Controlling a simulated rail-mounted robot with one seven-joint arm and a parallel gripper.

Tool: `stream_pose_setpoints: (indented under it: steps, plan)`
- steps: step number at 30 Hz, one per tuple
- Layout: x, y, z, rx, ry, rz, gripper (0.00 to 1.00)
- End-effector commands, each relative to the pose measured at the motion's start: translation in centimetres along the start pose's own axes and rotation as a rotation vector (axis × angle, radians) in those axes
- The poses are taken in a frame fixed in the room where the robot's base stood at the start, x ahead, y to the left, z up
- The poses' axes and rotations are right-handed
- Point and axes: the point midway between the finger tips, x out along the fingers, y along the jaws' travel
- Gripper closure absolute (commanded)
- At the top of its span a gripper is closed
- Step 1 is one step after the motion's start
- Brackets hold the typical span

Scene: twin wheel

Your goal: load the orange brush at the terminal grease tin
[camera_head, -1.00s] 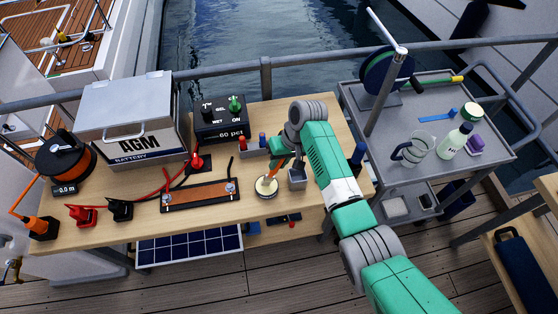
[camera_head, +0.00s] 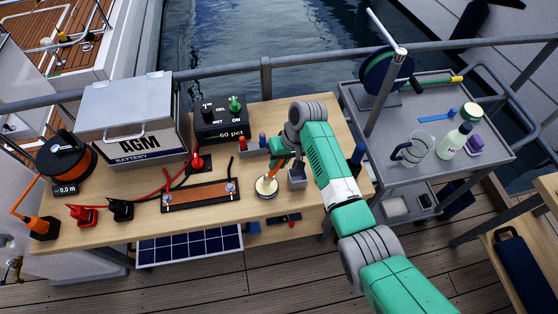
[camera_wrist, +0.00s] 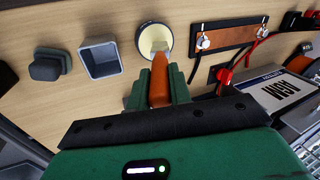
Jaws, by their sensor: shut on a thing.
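My gripper (camera_wrist: 158,90) is shut on the orange brush (camera_wrist: 159,72); the brush's orange handle lies between the green fingers in the wrist view. The brush also shows in the head view (camera_head: 273,172), tilted, with its head down at the grease tin. The grease tin (camera_wrist: 148,31) is a round, pale open tin; it shows in the head view (camera_head: 266,187) on the bench. The brush head overlaps the tin's opening in both views. I cannot tell how deep the bristles are in it.
A grey square cup (camera_wrist: 101,60) stands beside the tin. A brown strip with two terminal bolts (camera_head: 198,196) lies left of the tin. The AGM battery (camera_head: 134,125), a black charger box (camera_head: 221,121) and red and black clamps (camera_head: 82,214) occupy the wooden bench's left and back.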

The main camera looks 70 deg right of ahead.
Motion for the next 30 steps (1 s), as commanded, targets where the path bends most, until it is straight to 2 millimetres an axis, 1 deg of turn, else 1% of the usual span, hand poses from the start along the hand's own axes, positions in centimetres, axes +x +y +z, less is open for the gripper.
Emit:
stream_pose_setpoints:
  steps: [9,13,30]
  plan:
    - [0.2,0.1,0.1,0.001,-0.003,0.001,1.0]
    - [-0.2,-0.1,0.1,0.001,-0.003,0.001,1.0]
    - [-5.5,-2.0,-0.3,0.0,-0.002,0.0,1.0]
